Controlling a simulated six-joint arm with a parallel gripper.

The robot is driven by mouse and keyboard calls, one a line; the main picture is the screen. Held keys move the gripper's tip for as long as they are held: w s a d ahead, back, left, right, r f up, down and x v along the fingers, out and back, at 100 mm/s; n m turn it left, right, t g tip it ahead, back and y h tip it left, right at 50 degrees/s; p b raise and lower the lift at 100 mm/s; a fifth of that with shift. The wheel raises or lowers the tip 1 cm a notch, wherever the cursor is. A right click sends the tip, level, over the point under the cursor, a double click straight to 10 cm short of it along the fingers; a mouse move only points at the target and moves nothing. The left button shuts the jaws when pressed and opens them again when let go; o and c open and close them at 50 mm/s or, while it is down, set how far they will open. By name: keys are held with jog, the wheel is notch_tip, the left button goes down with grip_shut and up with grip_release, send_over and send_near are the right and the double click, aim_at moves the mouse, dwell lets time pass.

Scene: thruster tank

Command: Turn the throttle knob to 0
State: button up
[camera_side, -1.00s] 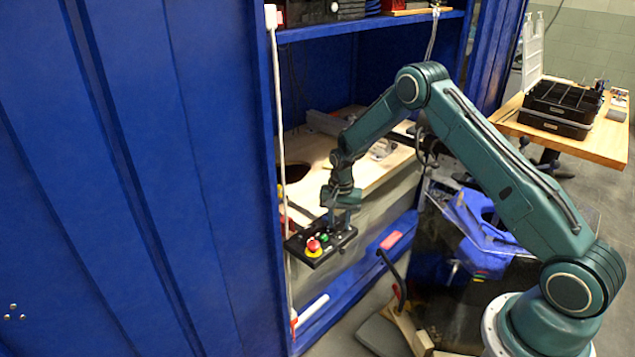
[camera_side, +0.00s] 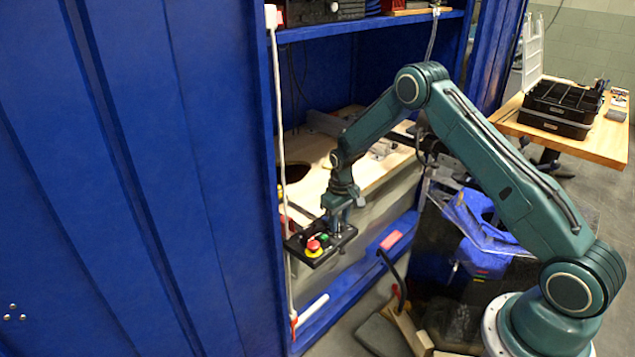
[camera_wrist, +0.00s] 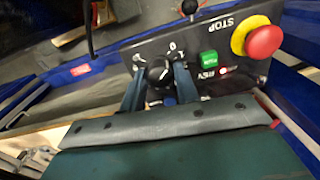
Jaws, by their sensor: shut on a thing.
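The throttle knob (camera_wrist: 158,77) is a small black round knob on the black control box (camera_wrist: 190,40), shown in the wrist view. White marks are printed beyond it, with a 0 near its upper right. My gripper (camera_wrist: 160,80) has one finger on each side of the knob and is shut on it. The knob's pointer direction is too small to tell for certain. In the side view, my gripper (camera_side: 337,226) points down onto the control box (camera_side: 318,258), and the knob is hidden there.
A red stop button with a yellow collar (camera_wrist: 263,42) and a green button (camera_wrist: 208,61) sit right of the knob on the same panel. The blue cabinet wall (camera_side: 225,180) stands close at the left. A wooden board (camera_side: 375,172) lies behind the box.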

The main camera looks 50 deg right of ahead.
aim_at(339, 223)
jog(key=shift+n, duration=0.5)
jog(key=shift+f, duration=0.1)
jog(key=o, duration=1)
jog(key=shift+r, duration=7)
jog(key=shift+r, duration=0.1)
